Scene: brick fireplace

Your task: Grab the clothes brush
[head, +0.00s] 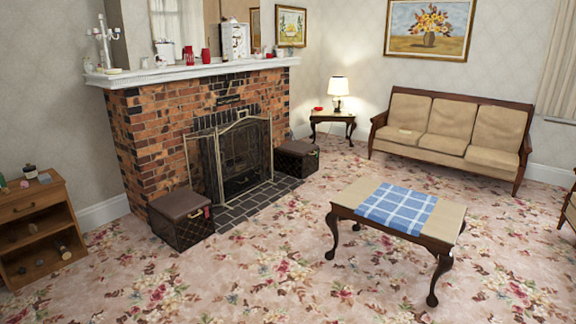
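I cannot surely make out a clothes brush; the small objects are too far off to tell. A small tan object (405,131) lies on the left seat cushion of the beige sofa (446,121), and I cannot tell what it is. Small dark and brownish objects (63,251) lie on the shelves of the wooden cabinet (32,212) at the left edge, also unclear. Neither of my grippers shows in the head view.
A coffee table (447,218) with a blue checked cloth (397,208) stands at right. A brick fireplace (160,132) has dark boxes (181,217) beside its hearth. A side table (340,118) holds a lit lamp (338,88). The flowered carpet (250,270) is open in front.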

